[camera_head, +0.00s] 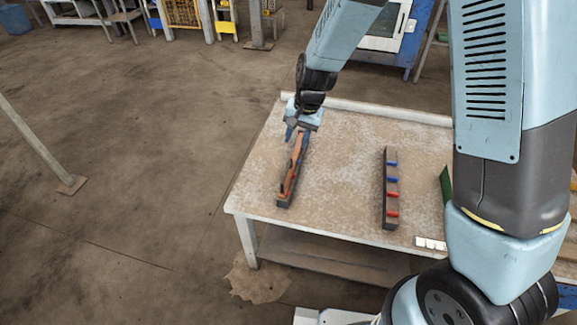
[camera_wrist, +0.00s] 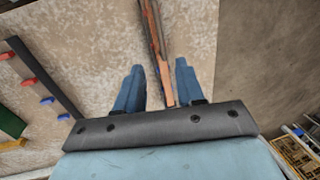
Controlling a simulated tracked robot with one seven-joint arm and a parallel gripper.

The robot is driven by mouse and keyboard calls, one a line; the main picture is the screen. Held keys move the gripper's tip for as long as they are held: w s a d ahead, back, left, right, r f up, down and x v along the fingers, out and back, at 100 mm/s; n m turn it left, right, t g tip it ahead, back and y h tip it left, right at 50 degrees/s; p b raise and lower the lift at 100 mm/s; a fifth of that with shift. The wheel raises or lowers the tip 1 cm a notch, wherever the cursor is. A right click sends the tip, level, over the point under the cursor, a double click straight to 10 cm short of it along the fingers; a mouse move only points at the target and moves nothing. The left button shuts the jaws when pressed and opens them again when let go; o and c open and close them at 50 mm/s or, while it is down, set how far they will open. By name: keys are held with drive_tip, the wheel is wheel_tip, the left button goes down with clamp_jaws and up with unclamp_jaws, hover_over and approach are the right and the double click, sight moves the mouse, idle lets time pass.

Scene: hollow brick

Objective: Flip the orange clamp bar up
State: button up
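The orange clamp bar (camera_head: 293,165) lies lengthwise along a dark narrow base (camera_head: 286,200) on the left part of the table. In the wrist view the bar (camera_wrist: 163,60) runs from the top edge down between my two fingers. My gripper (camera_head: 294,130) is at the far end of the bar. The wrist view shows its blue fingers (camera_wrist: 158,80) spread apart, with a gap on each side of the bar. Whether the fingertips are level with the bar or above it I cannot tell. The bar's far end is partly hidden by my gripper in the head view.
The speckled table (camera_head: 335,180) also bears a dark rail (camera_head: 391,190) with blue and red pegs to the right, a green object (camera_head: 446,185) and white tiles (camera_head: 430,243). The tabletop between base and rail is clear. The table's left edge is close to the base.

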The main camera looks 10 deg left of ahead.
sight(287, 170)
drive_tip(key=a+f, duration=0.1)
drive_tip(key=f, duration=0.7)
drive_tip(key=a+f, duration=0.1)
drive_tip(key=f, duration=0.4)
drive_tip(key=shift+w+a, duration=0.1)
drive_tip(key=shift+a, duration=0.2)
drive_tip(key=shift+c, duration=0.4)
clamp_jaws()
